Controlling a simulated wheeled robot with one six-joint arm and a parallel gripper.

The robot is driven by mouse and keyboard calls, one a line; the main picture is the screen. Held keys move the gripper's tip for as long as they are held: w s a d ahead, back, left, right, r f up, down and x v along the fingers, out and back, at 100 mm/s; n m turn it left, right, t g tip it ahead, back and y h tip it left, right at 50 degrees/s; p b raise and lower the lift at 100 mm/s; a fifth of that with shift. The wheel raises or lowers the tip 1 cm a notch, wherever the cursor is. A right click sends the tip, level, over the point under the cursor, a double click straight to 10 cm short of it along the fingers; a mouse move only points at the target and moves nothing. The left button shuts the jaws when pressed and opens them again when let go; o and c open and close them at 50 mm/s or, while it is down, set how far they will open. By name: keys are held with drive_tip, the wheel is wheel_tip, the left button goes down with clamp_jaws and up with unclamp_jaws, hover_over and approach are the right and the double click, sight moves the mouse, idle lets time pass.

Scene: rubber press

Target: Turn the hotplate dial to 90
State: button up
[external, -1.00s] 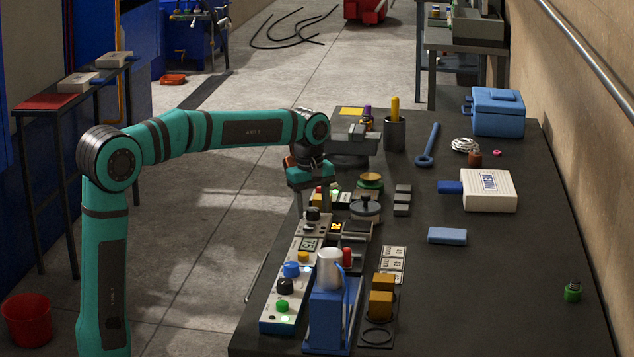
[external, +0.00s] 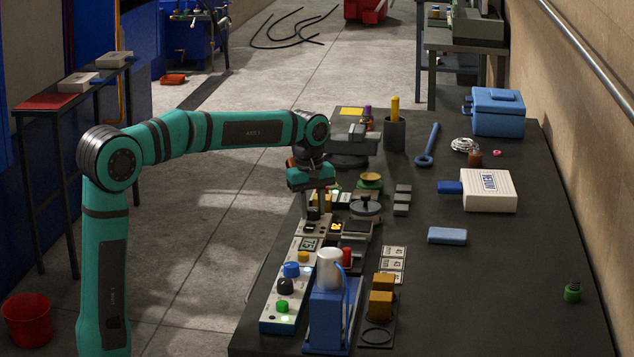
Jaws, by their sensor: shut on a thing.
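A long pale control panel (external: 272,318) runs along the left edge of the bench. A black dial (external: 313,215) stands at its far end, above a small greenish display (external: 308,244). My gripper (external: 316,211) points straight down with its fingers around this dial, shut on it. The fingers partly hide the dial, and its pointer and scale are too small to read. A small orange-lit display (external: 336,227) sits just right of the dial, beside a dark square plate (external: 357,227).
Nearer on the panel are a blue knob (external: 291,269), another black knob (external: 285,287) and a green button (external: 282,306). A blue stand (external: 331,322) with a metal cup (external: 330,268) rises beside them. A round dark lidded piece (external: 365,206) is close right of my gripper.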

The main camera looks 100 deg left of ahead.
drive_tip(key=m, duration=0.6)
drive_tip(key=shift+m, duration=0.3)
drive_tip(key=m, duration=0.3)
drive_tip(key=shift+a+m+h, duration=0.1)
drive_tip(key=shift+m+h, duration=0.2)
drive_tip(key=shift+m, duration=0.1)
drive_tip(key=m, duration=0.3)
drive_tip(key=shift+m, duration=0.3)
drive_tip(key=m, duration=0.4)
drive_tip(key=shift+m, duration=2)
drive_tip(key=o, duration=1)
drive_tip(key=shift+g, duration=0.3)
drive_tip(key=shift+c, duration=0.2)
